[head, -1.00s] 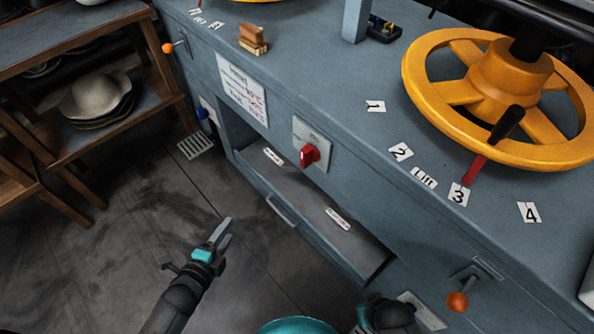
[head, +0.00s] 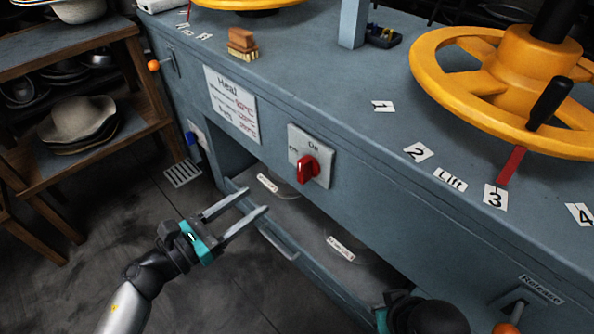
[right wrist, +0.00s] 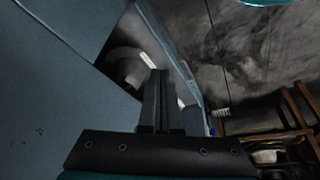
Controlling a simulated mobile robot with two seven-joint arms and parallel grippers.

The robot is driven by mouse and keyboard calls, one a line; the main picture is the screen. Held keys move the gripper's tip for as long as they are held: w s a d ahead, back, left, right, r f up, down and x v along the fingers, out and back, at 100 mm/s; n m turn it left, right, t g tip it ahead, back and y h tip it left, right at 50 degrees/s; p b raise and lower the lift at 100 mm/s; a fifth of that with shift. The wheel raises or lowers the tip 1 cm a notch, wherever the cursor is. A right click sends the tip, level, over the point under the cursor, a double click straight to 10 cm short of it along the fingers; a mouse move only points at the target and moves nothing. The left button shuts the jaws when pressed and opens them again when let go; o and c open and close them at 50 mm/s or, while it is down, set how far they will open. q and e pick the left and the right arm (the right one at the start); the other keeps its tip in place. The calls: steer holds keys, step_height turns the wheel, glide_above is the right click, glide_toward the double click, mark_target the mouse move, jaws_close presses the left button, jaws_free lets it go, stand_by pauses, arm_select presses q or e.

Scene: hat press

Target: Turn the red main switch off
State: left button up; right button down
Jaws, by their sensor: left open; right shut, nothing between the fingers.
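The red main switch (head: 307,169) is a knob on a grey plate (head: 322,142) on the front of the blue-grey press bench. The plate carries small "Off" and "On" labels, and the knob stands roughly upright between them. My left gripper (head: 251,201) is open and empty, left of and below the switch, its fingers pointing up and right, apart from it. My right arm shows at the bottom of the head view, its fingers hidden there. In the right wrist view my right gripper (right wrist: 157,78) is shut and empty beside the bench front. The switch is not in that view.
A yellow handwheel (head: 462,83) and a red lever (head: 511,166) are on the bench top at right. An orange-knobbed lever (head: 154,65) is at left. Wooden shelves (head: 87,152) with hats stand farther left.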

mark_target(300, 167)
arm_select(q)
steer(key=b+x, duration=0.1)
steer(key=x, duration=1.1)
steer(key=shift+w+d+f+b, duration=0.1)
steer(key=shift+w+d+b, duration=0.1)
steer(key=shift+b, duration=0.2)
steer(key=shift+w+d, duration=0.3)
steer(key=shift+d, duration=0.05)
arm_select(e)
steer(key=r, duration=0.2)
steer(key=r+t, duration=0.1)
steer(key=shift+w+a, duration=0.25)
steer(key=shift+a, duration=0.15)
arm_select(q)
jaws_close()
